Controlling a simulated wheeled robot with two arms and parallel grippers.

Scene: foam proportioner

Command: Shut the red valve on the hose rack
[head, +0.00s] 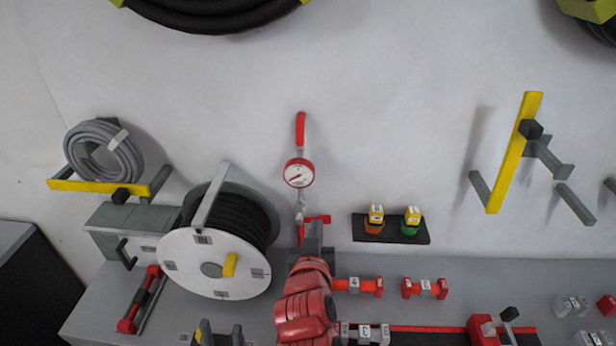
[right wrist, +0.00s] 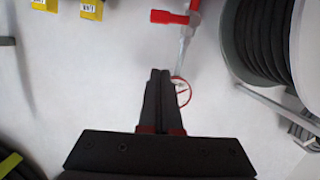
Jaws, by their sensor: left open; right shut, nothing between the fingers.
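A red valve handle (head: 318,219) sits on the pipe below a red-rimmed gauge (head: 299,173) on the wall. It also shows at the top of the right wrist view (right wrist: 170,17), with the gauge (right wrist: 182,92) partly behind my fingers. A longer upright red handle (head: 300,130) stands above the gauge. My right gripper (head: 313,236) is shut and empty, just below and in front of the valve, partly covering it. Contact cannot be told. In the right wrist view its fingers (right wrist: 159,80) are together. My left gripper (head: 219,332) is open and empty at the lower edge.
A white-faced hose reel (head: 205,262) stands left of the valve. A dark shelf (head: 391,236) with two small yellow-topped bottles is to the right. Red fittings (head: 425,289) lie on the grey bench. A coiled grey hose (head: 104,152) hangs far left. The wall around the gauge is clear.

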